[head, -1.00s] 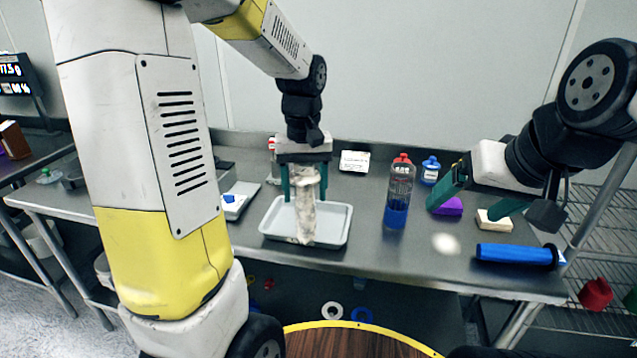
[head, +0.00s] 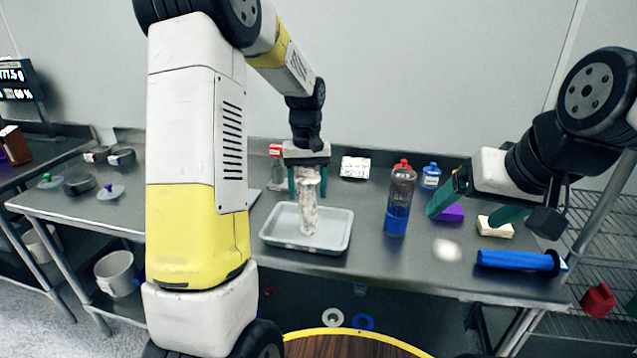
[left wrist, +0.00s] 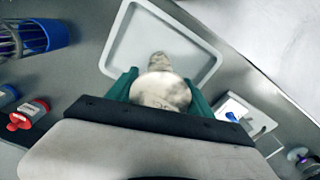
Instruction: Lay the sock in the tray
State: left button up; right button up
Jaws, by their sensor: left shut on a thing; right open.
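The sock (head: 308,205) is whitish with grey-brown patches and hangs upright from my left gripper (head: 308,178). The green fingers are shut on its upper part. Its lower end is over the light grey tray (head: 275,236); I cannot tell whether it touches the tray floor. In the left wrist view the sock (left wrist: 160,90) is between the fingers, with the tray (left wrist: 125,45) beyond it. My right gripper (head: 468,212) is open and empty, above the right part of the table near a purple block and a cream block.
Behind are a blue-capped bottle (head: 431,176) and a white box (head: 355,167). The purple block (head: 450,212), cream block (head: 495,228) and blue cylinder (head: 515,260) are at the right.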

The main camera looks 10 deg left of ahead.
pick_arm(q)
jog(key=shift+f, duration=0.1)
jog(key=o, duration=1.4)
jog(key=shift+o, duration=0.2)
notch_tip(320, 180, up, 12)
jog(key=shift+f, duration=0.1)
jog(key=s+d+r+m+t+h, duration=0.1)
jog(key=s+m+t, duration=0.1)
jog(key=s, duration=1)
jog(key=s+d+r+m+t+h, duration=0.1)
jog(key=s+t, duration=0.3)
jog(key=s, duration=0.8)
jog(key=shift+r+m, duration=0.35)
jog(key=shift+m, duration=0.05)
